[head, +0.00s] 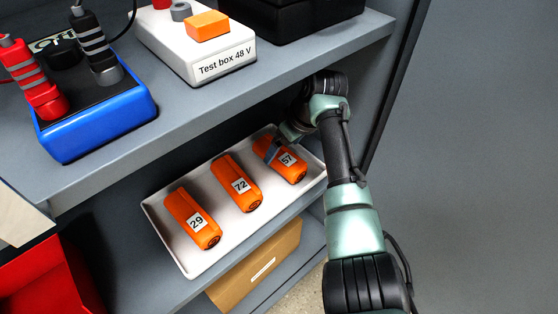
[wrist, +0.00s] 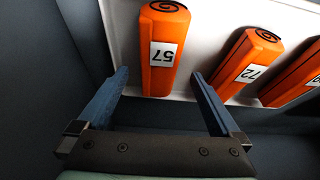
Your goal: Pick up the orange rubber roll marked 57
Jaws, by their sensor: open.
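The orange rubber roll marked 57 (head: 291,164) lies at the right end of a white tray (head: 166,238) on the lower shelf. In the wrist view the same roll 57 (wrist: 163,55) shows its label upside down. My gripper (wrist: 160,82) is open, with its two blue fingers on either side of the near end of roll 57 and a gap to each side. It holds nothing. In the head view my gripper (head: 274,148) is at the far side of the roll, partly hidden by my arm.
The roll marked 72 (head: 236,184) and the roll marked 29 (head: 192,219) lie in the same tray, to the left. An upper shelf (head: 200,108) overhangs the back, carrying a test box (head: 195,45) and a blue box (head: 95,125). A cardboard box (head: 255,268) stands below.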

